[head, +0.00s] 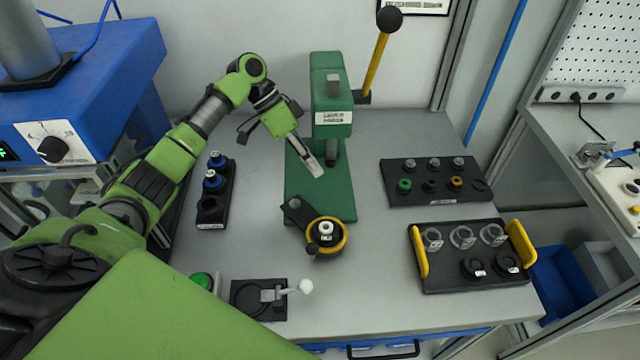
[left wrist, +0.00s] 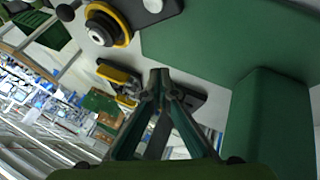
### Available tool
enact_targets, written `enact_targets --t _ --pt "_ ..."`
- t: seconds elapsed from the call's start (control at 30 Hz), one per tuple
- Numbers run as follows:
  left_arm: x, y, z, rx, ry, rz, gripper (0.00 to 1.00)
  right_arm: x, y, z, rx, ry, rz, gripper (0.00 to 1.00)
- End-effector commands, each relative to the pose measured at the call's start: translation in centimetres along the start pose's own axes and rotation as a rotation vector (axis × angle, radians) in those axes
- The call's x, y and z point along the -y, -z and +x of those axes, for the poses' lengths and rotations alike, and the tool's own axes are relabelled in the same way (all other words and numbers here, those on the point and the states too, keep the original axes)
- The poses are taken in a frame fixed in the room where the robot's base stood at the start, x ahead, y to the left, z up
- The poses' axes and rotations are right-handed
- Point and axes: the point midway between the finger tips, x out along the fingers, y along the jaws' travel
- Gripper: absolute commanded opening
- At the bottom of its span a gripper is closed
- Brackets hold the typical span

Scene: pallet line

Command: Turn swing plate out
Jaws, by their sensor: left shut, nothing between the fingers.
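The swing plate (head: 299,210) is a dark arm that pivots at the front left of the green lever press (head: 335,190). Its yellow-ringed round seat (head: 342,244) holds a white part (head: 326,229) and lies in front of the press base, with a black knob (head: 312,249) at its front left. The seat (left wrist: 108,24) also shows at the upper left of the left wrist view. My left gripper (head: 316,170) is shut and empty, over the press base behind the swing plate and apart from it. Its closed fingertips show in the left wrist view (left wrist: 159,76). My right gripper is in neither view.
The press lever with its black ball (head: 390,19) stands up at the back. A black rack (head: 212,205) stands left, and two black trays (head: 436,196) (head: 470,284) lie right. A toggle clamp (head: 262,299) and green button (head: 201,281) are at the front left.

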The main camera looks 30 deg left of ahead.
Motion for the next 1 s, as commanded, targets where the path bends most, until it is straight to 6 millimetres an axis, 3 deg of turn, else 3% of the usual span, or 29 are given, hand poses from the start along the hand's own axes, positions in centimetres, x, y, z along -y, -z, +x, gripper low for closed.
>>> enact_targets --t 0.1,0.3,0.5,1.0 --pt "0.3 0.3 -1.5 -0.002 0.002 -0.001 0.00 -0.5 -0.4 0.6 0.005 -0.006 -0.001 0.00" --pt "0.3 0.4 -2.5 -0.001 -0.001 0.000 0.00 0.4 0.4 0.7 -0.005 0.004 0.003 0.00" --pt "0.3 0.4 -2.5 0.000 -0.001 0.000 0.00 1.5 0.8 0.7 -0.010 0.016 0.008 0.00" --pt "0.3 0.4 -2.5 0.000 -0.001 0.000 0.00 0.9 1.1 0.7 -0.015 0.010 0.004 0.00"
